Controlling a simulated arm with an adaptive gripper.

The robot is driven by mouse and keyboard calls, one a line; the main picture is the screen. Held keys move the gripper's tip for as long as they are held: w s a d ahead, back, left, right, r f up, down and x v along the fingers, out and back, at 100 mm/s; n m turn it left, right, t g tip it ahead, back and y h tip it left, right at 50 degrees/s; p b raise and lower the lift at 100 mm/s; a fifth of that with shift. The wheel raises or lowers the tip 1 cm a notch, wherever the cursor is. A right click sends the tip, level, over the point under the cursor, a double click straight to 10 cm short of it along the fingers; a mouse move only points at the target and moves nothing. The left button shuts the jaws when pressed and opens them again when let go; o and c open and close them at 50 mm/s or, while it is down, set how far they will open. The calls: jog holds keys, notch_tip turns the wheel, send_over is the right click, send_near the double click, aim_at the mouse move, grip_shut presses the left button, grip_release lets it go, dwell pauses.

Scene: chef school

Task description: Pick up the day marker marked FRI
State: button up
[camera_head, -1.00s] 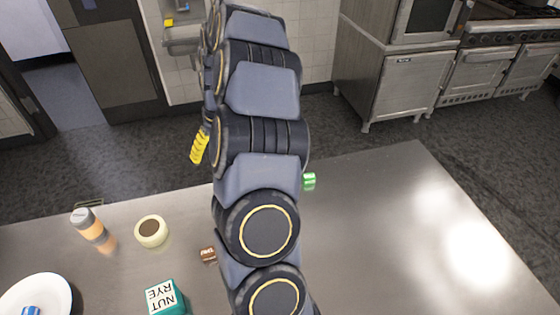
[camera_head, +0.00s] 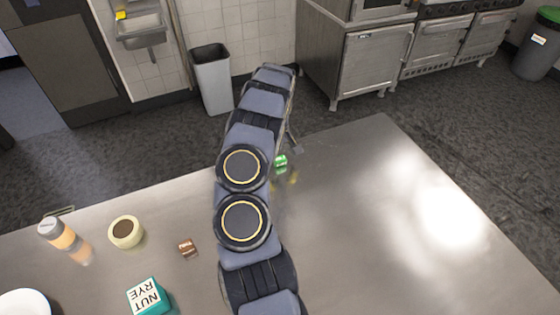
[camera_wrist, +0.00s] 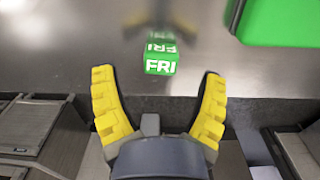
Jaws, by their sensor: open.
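The FRI marker is a small green cube with white letters. In the wrist view the FRI marker (camera_wrist: 160,62) sits on the grey metal table near its edge. My gripper (camera_wrist: 158,80) is open, its two yellow fingers apart on either side of the line to the cube. The cube shows centred just beyond the fingertips, and nothing is between the fingers. In the head view the green cube (camera_head: 280,161) shows just right of my arm, at the far part of the table. My gripper is mostly hidden behind my arm there.
A brown block (camera_head: 188,248), a teal NUT RYE box (camera_head: 146,296), a round cream container (camera_head: 126,232), an orange-and-grey bottle (camera_head: 64,240) and a white plate (camera_head: 24,302) stand left of my arm. The table's right side is clear. A large green object (camera_wrist: 280,22) fills the wrist view's upper right.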

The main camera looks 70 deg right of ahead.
aim_at(280, 158)
notch_tip(280, 158, down, 3)
jog(key=shift+a+f, duration=0.1)
jog(key=shift+f, duration=0.05)
jog(key=c, duration=1.1)
jog(key=shift+o, duration=0.2)
